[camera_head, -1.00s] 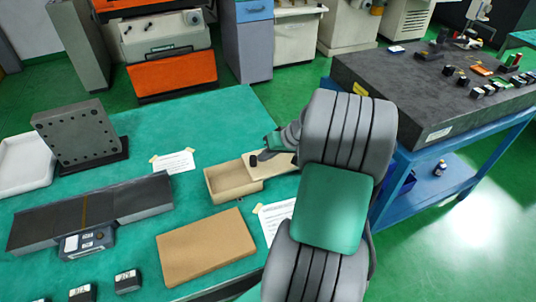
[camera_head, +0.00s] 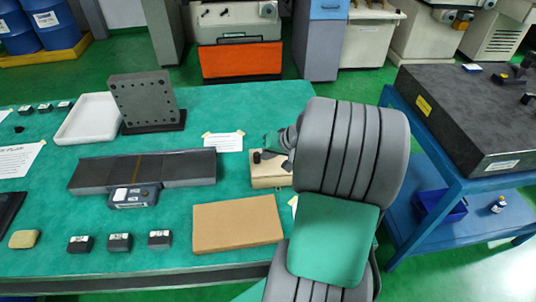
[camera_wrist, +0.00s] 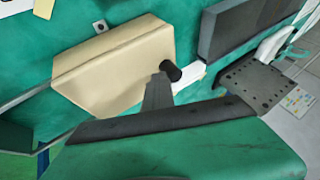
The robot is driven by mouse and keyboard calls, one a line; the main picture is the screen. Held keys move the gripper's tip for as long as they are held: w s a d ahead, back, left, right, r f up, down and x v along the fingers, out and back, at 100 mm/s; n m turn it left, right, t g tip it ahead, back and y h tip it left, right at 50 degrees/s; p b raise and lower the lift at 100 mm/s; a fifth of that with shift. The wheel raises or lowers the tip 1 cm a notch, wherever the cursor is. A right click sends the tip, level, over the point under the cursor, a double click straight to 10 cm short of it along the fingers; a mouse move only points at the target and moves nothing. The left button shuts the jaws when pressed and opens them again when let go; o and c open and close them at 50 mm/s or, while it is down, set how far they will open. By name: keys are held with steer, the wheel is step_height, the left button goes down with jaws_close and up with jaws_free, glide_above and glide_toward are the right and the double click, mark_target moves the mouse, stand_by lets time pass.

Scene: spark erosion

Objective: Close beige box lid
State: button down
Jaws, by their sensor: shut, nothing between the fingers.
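The beige box (camera_head: 269,182) is on the green table, left of my arm, with its right part hidden behind my arm. A pale lid surface (camera_head: 272,170) shows across its visible top and no open interior is visible. Whether the lid is fully seated cannot be told. My gripper (camera_head: 257,156) is shut, its dark tip low at the box's upper left corner. In the wrist view a beige body, apparently the box (camera_wrist: 115,75), lies beside the black tip of my gripper (camera_wrist: 170,71). The tip overlaps its right end; contact is unclear.
A brown slab (camera_head: 238,224) lies just in front of the box. A taped paper (camera_head: 222,142), a dark bar (camera_head: 95,175) and a holed plate (camera_head: 146,97) are to the left and behind. A blue cart (camera_head: 455,175) stands right of my arm.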

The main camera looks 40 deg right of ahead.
mark_target(279, 164)
steer(key=shift+a, duration=0.2)
steer(key=s+d, duration=0.2)
steer(key=d, duration=0.1)
steer(key=shift+d, duration=0.15)
steer(key=v, duration=1)
steer(key=s+a+f+m+g+h, duration=0.15)
steer(key=s+f+m+g, duration=0.4)
steer(key=s, duration=0.85)
steer(key=w+a+r+n, duration=0.1)
steer(key=w+a+n, duration=0.2)
steer(key=a, duration=0.5)
steer(key=w+a+r+n+t, duration=0.1)
steer(key=w+a+r+n, duration=0.1)
steer(key=a, duration=0.6)
steer(key=w+a+r+n, duration=0.1)
steer(key=w+a+n, duration=0.3)
steer(key=a+n, duration=0.2)
steer(key=shift+a+r+n+t, duration=0.35)
steer(key=shift+a+r, duration=0.05)
steer(key=shift+a, duration=0.65)
